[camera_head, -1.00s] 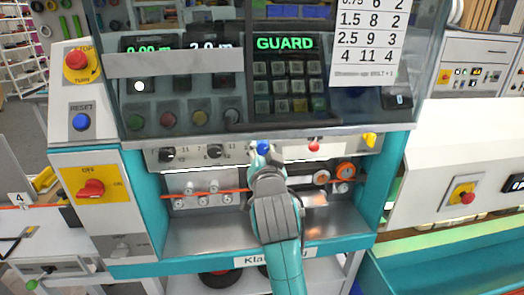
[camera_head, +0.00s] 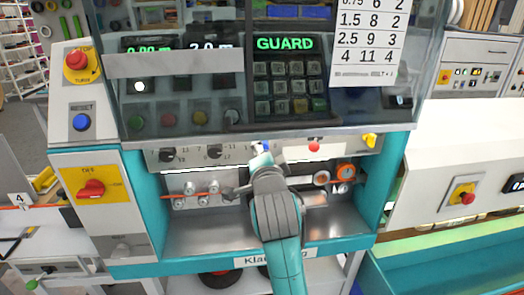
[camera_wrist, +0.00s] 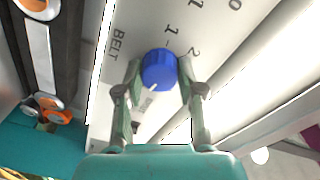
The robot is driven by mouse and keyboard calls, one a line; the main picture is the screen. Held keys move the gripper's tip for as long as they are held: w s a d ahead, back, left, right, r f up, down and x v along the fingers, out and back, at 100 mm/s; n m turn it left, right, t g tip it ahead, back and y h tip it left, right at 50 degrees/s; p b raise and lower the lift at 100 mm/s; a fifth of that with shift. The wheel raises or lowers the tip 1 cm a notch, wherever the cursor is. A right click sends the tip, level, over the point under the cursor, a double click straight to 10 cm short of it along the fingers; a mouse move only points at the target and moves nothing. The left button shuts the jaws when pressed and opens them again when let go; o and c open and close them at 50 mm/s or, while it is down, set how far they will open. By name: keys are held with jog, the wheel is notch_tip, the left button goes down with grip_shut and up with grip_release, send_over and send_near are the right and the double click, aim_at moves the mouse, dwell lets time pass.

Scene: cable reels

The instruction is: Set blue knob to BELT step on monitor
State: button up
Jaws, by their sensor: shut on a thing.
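The blue knob (camera_wrist: 160,69) sits on a pale panel between my two gripper fingers (camera_wrist: 159,82) in the wrist view. The fingers are closed on its sides. A short white mark shows on its lower left edge. The panel reads BELT left of the knob and has the numbers 1 and 2 above and right; another label below is partly hidden. In the head view the blue knob (camera_head: 260,146) is mostly covered by my gripper. The green display (camera_head: 285,44) reads GUARD. A printed number chart (camera_head: 366,40) hangs right of it.
Two black knobs (camera_head: 214,151) sit left of the blue knob. A red button (camera_head: 314,146) and a yellow switch (camera_head: 369,140) sit to its right. A transparent cover (camera_head: 180,110) is above. An orange cable (camera_head: 190,193) runs below the knob row.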

dwell(0.4)
jog(key=o, duration=1.1)
jog(key=shift+o, duration=0.2)
jog(key=s, duration=1.2)
jog(key=shift+d, duration=0.35)
